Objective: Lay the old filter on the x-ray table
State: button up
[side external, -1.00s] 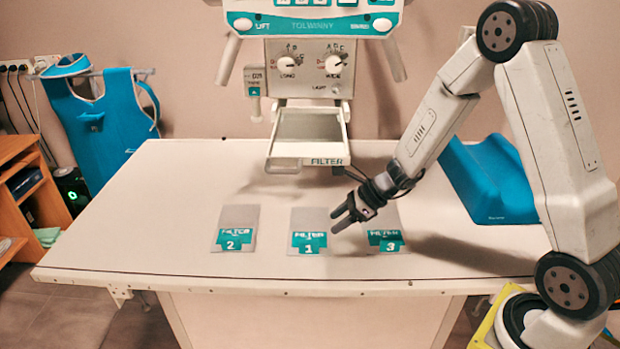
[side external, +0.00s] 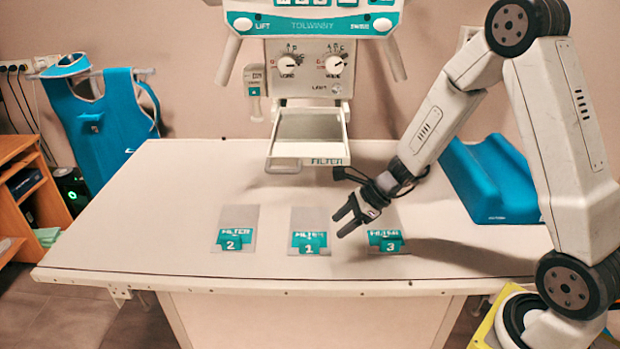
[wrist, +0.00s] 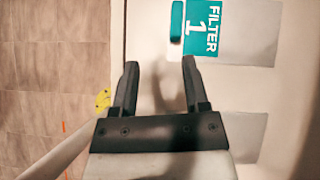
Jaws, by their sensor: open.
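Three flat grey filters with teal labels lie on the white x-ray table (side external: 150,255): filter 2 (side external: 238,218) at left, filter 1 (side external: 308,219) in the middle, filter 3 (side external: 386,246) at right. No mark tells me which one is old. My gripper (side external: 341,226) is open and empty, above the table between filters 1 and 3. In the wrist view, my open fingers (wrist: 160,64) point towards filter 1 (wrist: 235,32), whose label and teal grip show ahead. Another grey plate (wrist: 246,133) lies partly behind my gripper there.
A pulled-out drawer (side external: 310,161) marked FILTER hangs under the x-ray head (side external: 311,65); I cannot tell whether it holds a plate. A blue cushion (side external: 489,180) lies at the table's right. The table's left side is clear.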

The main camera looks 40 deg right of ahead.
jog(key=s+a+r+n+g+h, duration=0.1)
jog(key=s+n, duration=0.5)
jog(key=n, duration=0.6)
jog(key=s+r+n+g+h, duration=0.2)
jog(key=s+n+h, duration=0.3)
jog(key=n, duration=0.8)
jog(key=shift+s+a+r, duration=0.4)
jog(key=shift+s+r, duration=0.4)
jog(key=shift+s, duration=0.1)
